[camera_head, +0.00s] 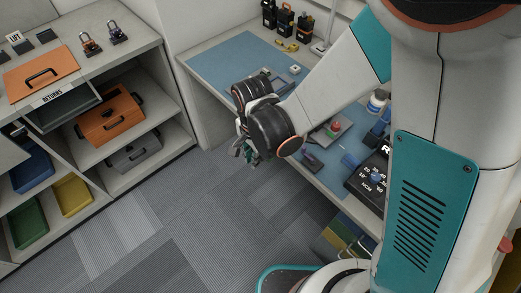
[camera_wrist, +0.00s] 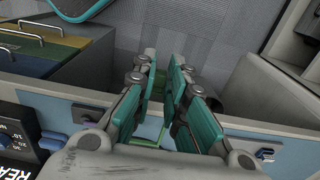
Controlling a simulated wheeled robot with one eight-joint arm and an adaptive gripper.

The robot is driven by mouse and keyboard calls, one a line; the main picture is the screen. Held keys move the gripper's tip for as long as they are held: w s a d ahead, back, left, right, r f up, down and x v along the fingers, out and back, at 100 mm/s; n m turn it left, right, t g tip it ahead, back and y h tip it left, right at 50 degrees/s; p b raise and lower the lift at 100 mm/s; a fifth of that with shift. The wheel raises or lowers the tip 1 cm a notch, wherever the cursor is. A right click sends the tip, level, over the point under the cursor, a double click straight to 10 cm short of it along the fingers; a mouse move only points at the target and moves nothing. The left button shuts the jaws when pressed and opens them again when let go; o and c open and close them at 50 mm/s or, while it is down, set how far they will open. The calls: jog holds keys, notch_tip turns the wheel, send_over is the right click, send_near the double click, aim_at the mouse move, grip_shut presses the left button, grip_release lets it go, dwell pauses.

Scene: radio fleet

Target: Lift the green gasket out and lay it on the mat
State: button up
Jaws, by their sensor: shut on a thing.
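My gripper (camera_head: 246,152) hangs beside the front edge of the workbench, over the floor, with its fingers pointing down. In the wrist view my gripper (camera_wrist: 165,88) shows its teal finger pads with a narrow gap between them. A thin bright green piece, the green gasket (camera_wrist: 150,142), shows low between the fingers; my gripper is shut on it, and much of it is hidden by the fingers. The blue mat (camera_head: 225,60) covers the bench top behind my gripper, and part of it is bare at the left.
A shelf with an orange toolbox (camera_head: 108,115) and coloured trays stands at left. Grey floor between is clear.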

jog(key=shift+r, duration=0.1)
dwell(0.3)
jog(key=shift+r+p, duration=1.3)
jog(key=shift+r, duration=0.6)
